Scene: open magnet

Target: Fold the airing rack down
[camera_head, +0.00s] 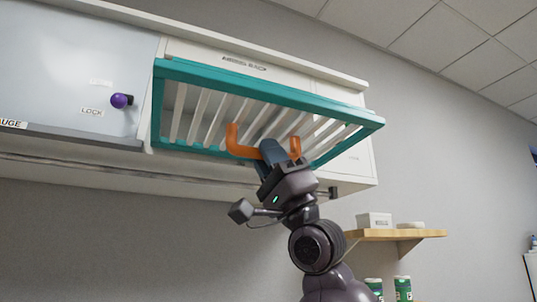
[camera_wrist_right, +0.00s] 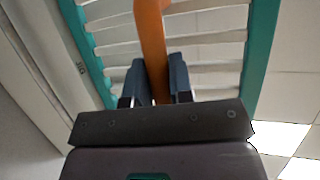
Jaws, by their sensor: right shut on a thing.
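The airing rack (camera_head: 330,108) is a teal frame with several white slats, set on the front of a white wall cabinet. It is tilted, its right end standing out from the cabinet face. An orange handle (camera_head: 240,148) hangs at its lower edge. My right gripper (camera_head: 272,152) is shut on the handle from below. In the right wrist view the orange bar (camera_wrist_right: 152,50) runs between the two fingers (camera_wrist_right: 156,82), with the teal frame (camera_wrist_right: 262,45) and slats behind it. My left gripper is not in view.
A rail (camera_head: 120,168) runs below the cabinet. A wooden shelf (camera_head: 395,235) with a white box (camera_head: 374,220) is at lower right, with green-and-white containers (camera_head: 403,288) below.

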